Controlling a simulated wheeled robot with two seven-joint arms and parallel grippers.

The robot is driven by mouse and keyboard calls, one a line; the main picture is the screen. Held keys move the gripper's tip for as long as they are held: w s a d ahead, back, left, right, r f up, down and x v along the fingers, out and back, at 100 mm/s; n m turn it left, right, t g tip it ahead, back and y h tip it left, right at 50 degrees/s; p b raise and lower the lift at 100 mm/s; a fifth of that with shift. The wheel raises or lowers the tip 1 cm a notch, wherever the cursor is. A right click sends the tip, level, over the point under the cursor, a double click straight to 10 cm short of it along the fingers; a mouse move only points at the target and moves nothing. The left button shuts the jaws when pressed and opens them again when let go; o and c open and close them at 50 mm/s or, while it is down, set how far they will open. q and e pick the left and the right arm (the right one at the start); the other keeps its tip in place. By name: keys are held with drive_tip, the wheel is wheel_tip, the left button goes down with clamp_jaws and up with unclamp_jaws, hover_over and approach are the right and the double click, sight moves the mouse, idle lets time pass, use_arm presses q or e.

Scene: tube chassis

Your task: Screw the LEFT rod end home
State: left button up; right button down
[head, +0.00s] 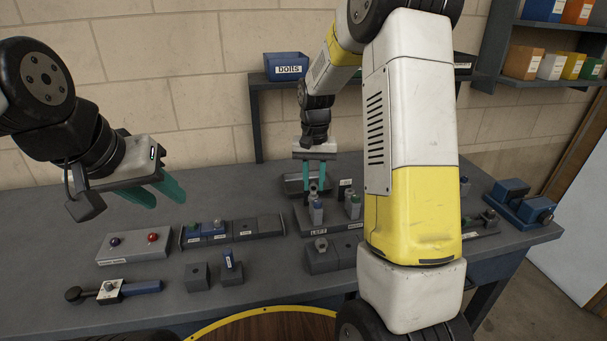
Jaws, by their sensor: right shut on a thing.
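My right gripper (314,186) reaches down at the back middle of the bench in the head view. Its teal fingers are shut on a small metal rod end (314,190). The rod end is at the top of the left post (317,212), above the LEFT label (318,232). How deep its thread sits cannot be told. My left gripper (171,198) is open and empty above the left part of the bench.
A light block with a dark and a red knob (134,246) lies at the left. A tray with blue and green parts (232,231), dark blocks (198,277) and a blue-handled tool (112,290) lie in front. A blue vise (520,204) is at the right. My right arm hides the bench behind it.

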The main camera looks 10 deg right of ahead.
drive_tip(key=n, duration=0.5)
drive_tip(key=shift+n, duration=1)
drive_tip(key=n, duration=0.3)
drive_tip(key=shift+f, duration=0.1)
drive_tip(key=shift+n, duration=0.3)
drive_tip(key=n, duration=0.2)
drive_tip(key=shift+n, duration=1.4)
